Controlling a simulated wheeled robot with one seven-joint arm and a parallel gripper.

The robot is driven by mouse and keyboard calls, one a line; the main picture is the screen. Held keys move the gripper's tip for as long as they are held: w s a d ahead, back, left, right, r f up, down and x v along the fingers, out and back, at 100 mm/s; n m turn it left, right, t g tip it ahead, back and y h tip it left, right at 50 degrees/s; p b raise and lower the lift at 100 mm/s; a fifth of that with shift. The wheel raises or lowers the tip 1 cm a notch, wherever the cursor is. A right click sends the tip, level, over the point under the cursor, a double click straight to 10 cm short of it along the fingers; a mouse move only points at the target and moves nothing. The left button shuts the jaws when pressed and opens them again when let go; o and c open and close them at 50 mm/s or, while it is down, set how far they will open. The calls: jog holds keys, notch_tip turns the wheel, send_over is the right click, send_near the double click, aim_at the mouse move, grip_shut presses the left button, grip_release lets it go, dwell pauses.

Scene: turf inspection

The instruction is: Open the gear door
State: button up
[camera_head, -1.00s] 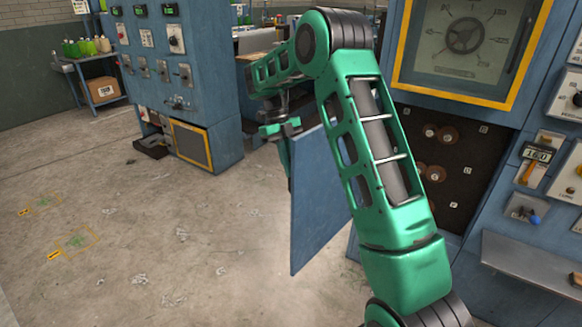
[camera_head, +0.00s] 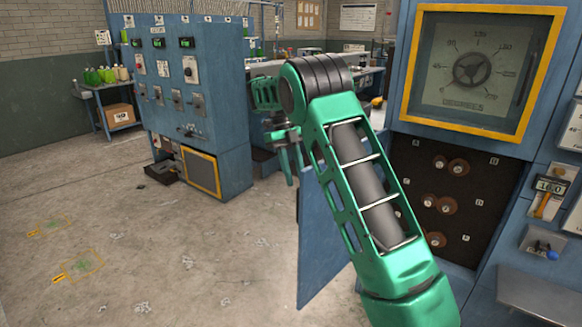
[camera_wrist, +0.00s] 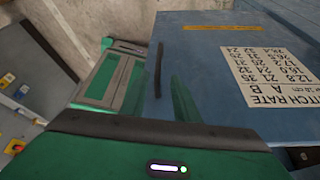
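The gear door (camera_head: 322,255) is a flat blue panel in the head view. It stands swung out from the machine, and my arm hides its upper part and hinge side. The dark recess with several brown gears (camera_head: 440,204) is exposed behind it. In the wrist view the door (camera_wrist: 215,70) fills the right side, with a white pitch rate chart and a dark bar handle (camera_wrist: 158,70). My gripper (camera_head: 288,160) is at the door's outer upper edge. Its green fingers (camera_wrist: 160,90) show apart on either side of the handle, with no clear contact.
A blue machine with a dial window (camera_head: 472,70) stands at the right, with a grey shelf (camera_head: 540,296) low down. A blue control cabinet (camera_head: 190,105) stands behind at the left.

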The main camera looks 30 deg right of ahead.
jog(key=shift+v, duration=1.75)
